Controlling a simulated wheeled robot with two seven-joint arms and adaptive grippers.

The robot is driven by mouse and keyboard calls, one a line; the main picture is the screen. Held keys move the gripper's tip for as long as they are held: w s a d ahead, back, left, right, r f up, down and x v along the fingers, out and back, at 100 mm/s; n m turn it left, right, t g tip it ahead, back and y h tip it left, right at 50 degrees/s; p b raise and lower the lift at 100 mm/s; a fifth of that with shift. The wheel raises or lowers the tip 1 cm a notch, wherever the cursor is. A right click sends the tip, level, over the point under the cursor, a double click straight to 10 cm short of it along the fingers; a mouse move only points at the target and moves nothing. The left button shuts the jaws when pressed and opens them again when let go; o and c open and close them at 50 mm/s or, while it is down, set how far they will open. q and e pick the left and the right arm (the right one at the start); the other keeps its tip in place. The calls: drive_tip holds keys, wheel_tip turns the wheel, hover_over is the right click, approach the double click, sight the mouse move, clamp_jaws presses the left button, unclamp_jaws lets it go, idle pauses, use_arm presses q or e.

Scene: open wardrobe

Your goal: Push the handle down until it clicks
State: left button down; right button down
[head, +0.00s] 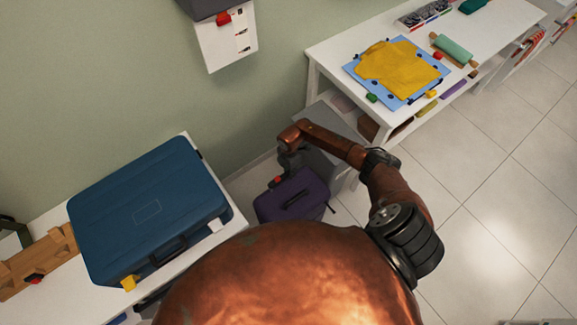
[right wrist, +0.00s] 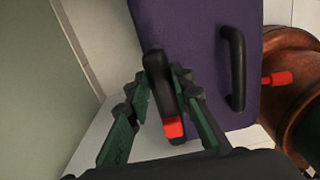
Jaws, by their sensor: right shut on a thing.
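A purple suitcase (head: 293,196) stands on the floor between the two white tables in the head view. Its purple side (right wrist: 200,50) fills the upper middle of the right wrist view. A black handle with a red part (right wrist: 163,92) lies between the fingers of my right gripper (right wrist: 160,84), which is shut on it. A second black grip (right wrist: 236,70) is fixed to the purple side, right of the fingers. In the head view my right gripper (head: 288,160) is small and partly hidden by its arm, just above the suitcase. My left gripper is out of view.
A blue suitcase (head: 150,205) lies on the white table at left. A white table (head: 330,62) at right holds a yellow garment (head: 400,68). A grey box (head: 330,140) stands beside the purple suitcase. The wall is close behind; tiled floor (head: 490,220) is clear at right.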

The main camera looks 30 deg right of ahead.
drive_tip(key=shift+f+b, duration=0.3)
drive_tip(key=shift+f, duration=0.65)
drive_tip(key=shift+s+f, duration=0.1)
drive_tip(key=shift+s, duration=0.05)
drive_tip(key=shift+f, duration=0.1)
drive_tip(key=c, duration=2.1)
unclamp_jaws()
drive_tip(key=shift+o, duration=0.8)
drive_tip(key=shift+f, duration=0.1)
drive_tip(key=shift+o, duration=1.3)
drive_tip(key=shift+r, duration=0.2)
